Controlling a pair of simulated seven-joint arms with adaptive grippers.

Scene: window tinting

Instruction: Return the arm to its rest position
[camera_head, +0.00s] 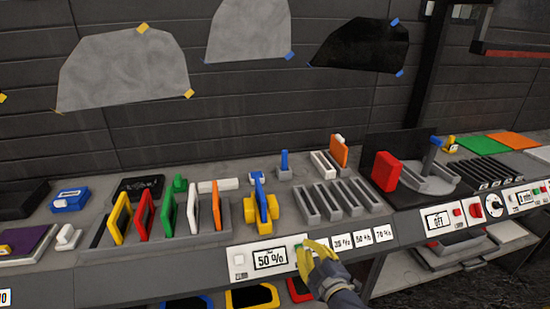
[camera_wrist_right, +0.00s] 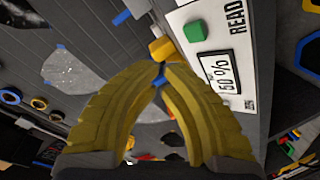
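My right gripper (camera_head: 312,250) has yellow fingers and is in front of the panel edge, just right of the "50 %" display (camera_head: 270,258). In the right wrist view the fingertips (camera_wrist_right: 161,72) come together, with nothing seen held between them. A green button (camera_wrist_right: 195,32) on the white READ panel (camera_wrist_right: 236,60) lies beyond the fingertips and apart from them in that view. In the head view the fingers partly cover the button. My left gripper is not in view.
A rack of coloured frames (camera_head: 168,212), a yellow and blue tool (camera_head: 262,208) and a grey slotted rack (camera_head: 338,200) stand on the bench behind the gripper. A red block (camera_head: 386,171) and switch panel (camera_head: 445,219) are to the right. Film pieces (camera_head: 122,68) hang on the wall.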

